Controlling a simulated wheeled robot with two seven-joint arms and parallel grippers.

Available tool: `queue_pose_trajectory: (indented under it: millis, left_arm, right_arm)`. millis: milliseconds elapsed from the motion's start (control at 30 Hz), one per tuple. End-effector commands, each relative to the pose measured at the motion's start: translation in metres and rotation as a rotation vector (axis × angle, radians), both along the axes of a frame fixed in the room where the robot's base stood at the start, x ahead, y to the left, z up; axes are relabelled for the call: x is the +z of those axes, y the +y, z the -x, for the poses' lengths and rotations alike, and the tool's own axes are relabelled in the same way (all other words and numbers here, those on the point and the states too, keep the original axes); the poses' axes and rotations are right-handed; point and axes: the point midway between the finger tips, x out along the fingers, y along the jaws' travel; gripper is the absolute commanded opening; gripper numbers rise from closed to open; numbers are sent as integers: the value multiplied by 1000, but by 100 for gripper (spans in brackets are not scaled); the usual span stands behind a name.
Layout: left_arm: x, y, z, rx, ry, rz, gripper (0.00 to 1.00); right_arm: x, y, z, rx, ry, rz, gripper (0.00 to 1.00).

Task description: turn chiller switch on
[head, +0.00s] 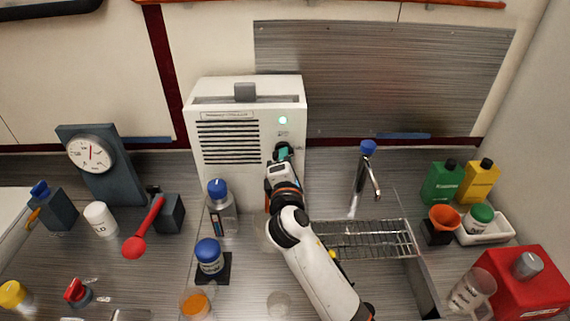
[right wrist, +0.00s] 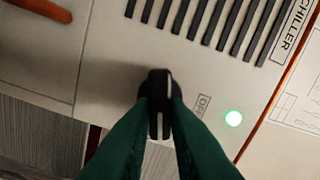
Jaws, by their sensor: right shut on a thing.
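The chiller (head: 230,150) is a white box with a dark grille, standing at the back of the counter. A green light (head: 283,120) glows on its front and also shows in the right wrist view (right wrist: 234,118). The switch is a black knob (right wrist: 160,82) with a white line, beside a small label that seems to read OFF (right wrist: 202,106). My right gripper (head: 284,153) is at the chiller's front, below the light. In the right wrist view its green fingers (right wrist: 160,118) are shut on the knob, hiding part of it. My left gripper is out of view.
A blue-capped bottle (head: 221,208) stands just left of my right arm, with another blue-capped jar (head: 209,258) nearer. A sink with a wire rack (head: 370,240) and a tap (head: 367,170) lies to the right. A dial gauge (head: 92,155) stands at left.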

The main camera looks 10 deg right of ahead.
Motion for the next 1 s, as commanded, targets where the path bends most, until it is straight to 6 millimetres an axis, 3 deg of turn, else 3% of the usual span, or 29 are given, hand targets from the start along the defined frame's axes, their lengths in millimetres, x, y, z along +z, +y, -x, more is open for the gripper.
queue_pose_trajectory:
  millis: [400, 1000]
  left_arm:
    - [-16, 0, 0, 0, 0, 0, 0]
    - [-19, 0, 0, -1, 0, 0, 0]
  right_arm:
    - [-3, 0, 0, 0, -52, -263, 0]
    - [-2, 0, 0, 0, -66, -338, 0]
